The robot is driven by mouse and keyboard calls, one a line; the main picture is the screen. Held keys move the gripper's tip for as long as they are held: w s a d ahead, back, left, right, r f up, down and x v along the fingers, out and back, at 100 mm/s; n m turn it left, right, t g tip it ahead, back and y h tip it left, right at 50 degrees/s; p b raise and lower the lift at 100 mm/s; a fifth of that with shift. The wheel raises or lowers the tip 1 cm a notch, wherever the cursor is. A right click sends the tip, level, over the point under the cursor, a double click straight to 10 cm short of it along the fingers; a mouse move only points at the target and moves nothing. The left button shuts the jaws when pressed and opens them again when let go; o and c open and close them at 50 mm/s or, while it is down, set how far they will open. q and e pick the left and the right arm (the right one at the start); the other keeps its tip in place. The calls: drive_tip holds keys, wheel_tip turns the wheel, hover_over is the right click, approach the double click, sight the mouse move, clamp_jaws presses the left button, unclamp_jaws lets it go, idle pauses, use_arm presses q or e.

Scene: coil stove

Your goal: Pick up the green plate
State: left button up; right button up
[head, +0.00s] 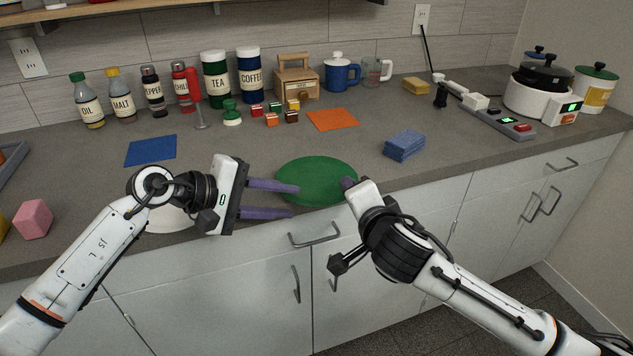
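The green plate (316,179) lies flat near the front edge of the grey counter, in the middle of the head view. My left gripper (294,201) is open, its two purple fingers pointing right. Its upper finger overlaps the plate's left rim in the picture, and its lower finger shows below the rim, in front of the cabinet face. My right gripper (347,183) is at the plate's right rim. One purple fingertip shows there, and the rest of its fingers are hidden by its own body. I cannot tell whether either gripper touches the plate.
A white plate (172,219) lies partly behind my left arm. A pink block (33,219), blue cloth (151,150), orange cloth (332,120) and blue sponge (404,145) lie around. Bottles and canisters line the back wall. A white cooker (535,100) stands at right.

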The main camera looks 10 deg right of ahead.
use_arm(q)
clamp_jaws()
use_arm(e)
clamp_jaws()
